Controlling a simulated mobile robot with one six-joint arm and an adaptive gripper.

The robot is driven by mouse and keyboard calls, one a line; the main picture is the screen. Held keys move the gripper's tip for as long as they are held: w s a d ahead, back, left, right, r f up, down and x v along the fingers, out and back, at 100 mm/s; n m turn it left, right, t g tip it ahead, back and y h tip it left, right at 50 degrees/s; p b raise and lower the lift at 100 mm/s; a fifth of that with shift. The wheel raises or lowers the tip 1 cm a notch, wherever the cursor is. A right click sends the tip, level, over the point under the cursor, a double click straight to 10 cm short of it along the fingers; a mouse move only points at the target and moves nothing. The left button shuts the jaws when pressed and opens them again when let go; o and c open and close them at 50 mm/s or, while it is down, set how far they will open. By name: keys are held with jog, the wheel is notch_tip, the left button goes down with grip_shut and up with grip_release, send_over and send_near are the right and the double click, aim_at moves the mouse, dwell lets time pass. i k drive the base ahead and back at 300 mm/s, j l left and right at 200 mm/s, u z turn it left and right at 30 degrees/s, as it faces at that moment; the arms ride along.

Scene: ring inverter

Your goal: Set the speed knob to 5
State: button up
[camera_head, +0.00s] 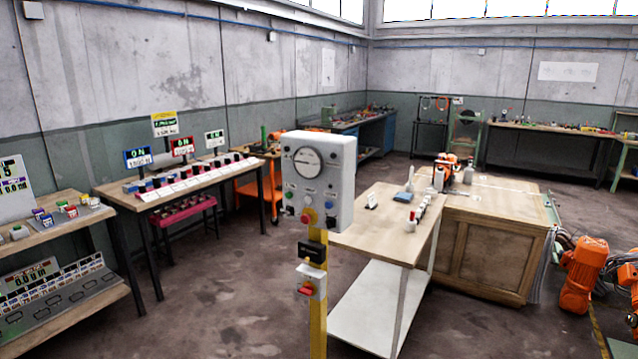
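A light grey control box (340,185) stands upright on a yellow post (318,330) in the middle of the view. Its face carries a large round dial (307,162) with a pale band across it. Below the dial are several small knobs and buttons, including a red one (307,217) and a dark one (331,221). Their labels and settings are too small to read, so I cannot tell which is the speed knob or where it points. My gripper is not in view.
A black box (312,249) and a red-switched box (311,283) sit lower on the post. A wooden-topped table (375,236) stands close behind at right, a wooden cabinet (490,240) beyond. Workbenches line the left. Orange machinery (584,275) is at far right. Floor at front left is clear.

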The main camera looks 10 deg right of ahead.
aim_at(288, 211)
jog(key=i+j+z, duration=0.35)
jog(key=i, duration=0.35)
jog(key=i+j+z, duration=0.4)
jog(key=i+j, duration=0.25)
jog(key=i+j+z, duration=0.35)
jog(key=i+j, duration=0.2)
jog(key=j, duration=0.25)
